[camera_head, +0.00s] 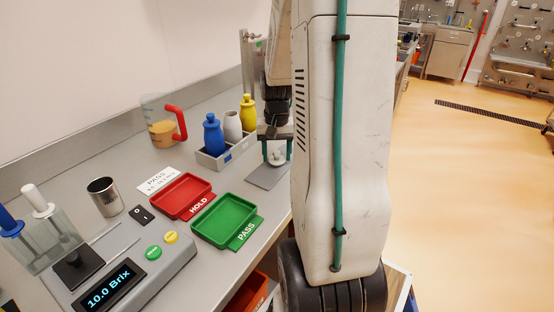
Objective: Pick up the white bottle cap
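The white bottle cap (277,158) is a small pale piece at the back end of the counter, by the grey pad (266,177). My gripper (277,152) points down over it, one finger on either side. The fingers look apart, with small gaps beside the cap, so the gripper appears open. I cannot tell whether either finger touches the cap. A white bottle (232,127) without a visible cap stands in a grey rack (212,162), between a blue bottle (213,138) and a yellow bottle (248,111).
A jug with a red handle (160,125) stands left of the rack. A red HOLD tray (181,196), a green PASS tray (224,221), a metal cup (104,197) and a Brix meter (130,275) occupy the nearer counter. My arm hides the area to the right.

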